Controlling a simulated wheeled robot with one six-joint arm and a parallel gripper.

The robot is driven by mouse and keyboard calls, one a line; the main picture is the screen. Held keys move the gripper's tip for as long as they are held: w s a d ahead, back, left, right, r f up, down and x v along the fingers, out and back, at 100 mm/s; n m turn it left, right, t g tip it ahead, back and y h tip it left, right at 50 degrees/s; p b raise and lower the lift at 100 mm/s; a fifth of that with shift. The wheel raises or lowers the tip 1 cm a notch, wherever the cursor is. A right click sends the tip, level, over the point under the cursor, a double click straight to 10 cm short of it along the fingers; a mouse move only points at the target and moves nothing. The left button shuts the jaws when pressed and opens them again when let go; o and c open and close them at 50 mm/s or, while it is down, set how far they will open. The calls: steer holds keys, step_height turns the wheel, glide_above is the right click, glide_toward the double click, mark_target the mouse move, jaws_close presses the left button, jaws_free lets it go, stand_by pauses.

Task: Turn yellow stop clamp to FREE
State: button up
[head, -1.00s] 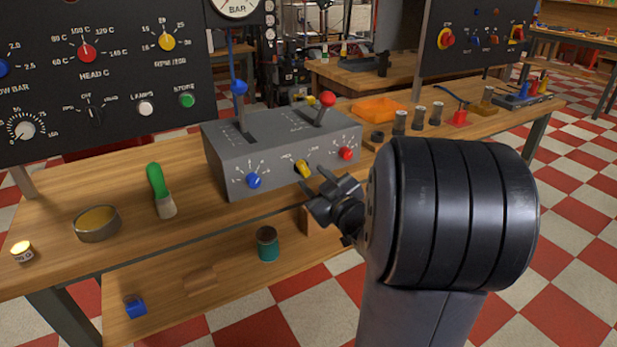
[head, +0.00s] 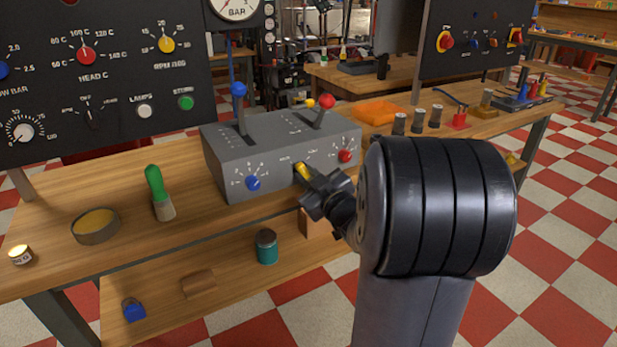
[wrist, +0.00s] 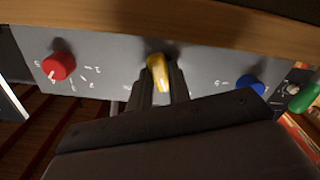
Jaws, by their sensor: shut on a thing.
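The yellow stop clamp (head: 303,172) is a small knob on the front face of the grey box (head: 232,172), between a blue knob (head: 253,183) and a red knob (head: 345,156). My gripper (head: 308,181) is at the yellow clamp, its two fingers shut on it from either side. In the wrist view the yellow clamp (wrist: 158,70) stands between the dark fingertips (wrist: 159,84). The lettering beside the clamp is too small or covered to read.
Two levers, with a blue (head: 239,89) and a red ball (head: 327,101), rise from the box top. A green-handled brush (head: 157,190) and a round tin (head: 96,226) lie on the bench to the left. A black panel (head: 100,80) stands behind.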

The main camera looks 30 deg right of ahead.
steer(key=shift+f+n+b, duration=0.25)
steer(key=shift+n+b, duration=0.75)
steer(key=shift+b, duration=0.25)
jaws_close()
steer(key=shift+r+n+b, duration=0.2)
steer(key=shift+n+b, duration=0.55)
steer(key=shift+n, duration=0.45)
steer(key=o, duration=0.8)
jaws_free()
